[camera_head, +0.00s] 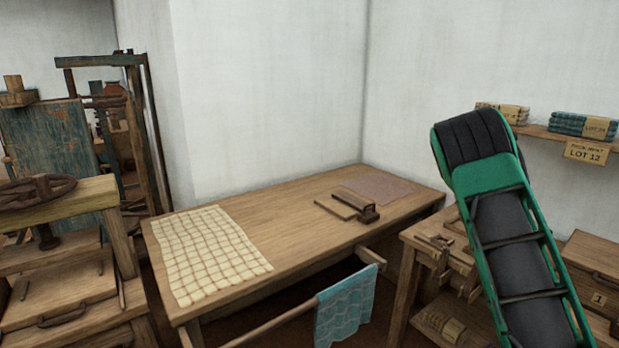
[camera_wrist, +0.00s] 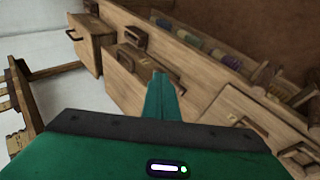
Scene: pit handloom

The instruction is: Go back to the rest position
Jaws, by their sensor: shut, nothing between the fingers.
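My gripper (camera_wrist: 162,88) shows in the wrist view as narrow green fingers held together, with nothing between them. It points at the wooden drawer fronts (camera_wrist: 205,72) beyond it, apart from them as far as I can tell. In the head view my green and black arm rises at the right; the gripper itself cannot be made out there.
A wooden table (camera_head: 300,215) holds a cream checked cloth (camera_head: 208,252) and a small wooden block tool (camera_head: 352,203). A teal cloth (camera_head: 345,305) hangs on a rod in front. A wall shelf (camera_head: 545,132) with folded bundles stands behind my arm. A wooden press (camera_head: 60,225) is at left.

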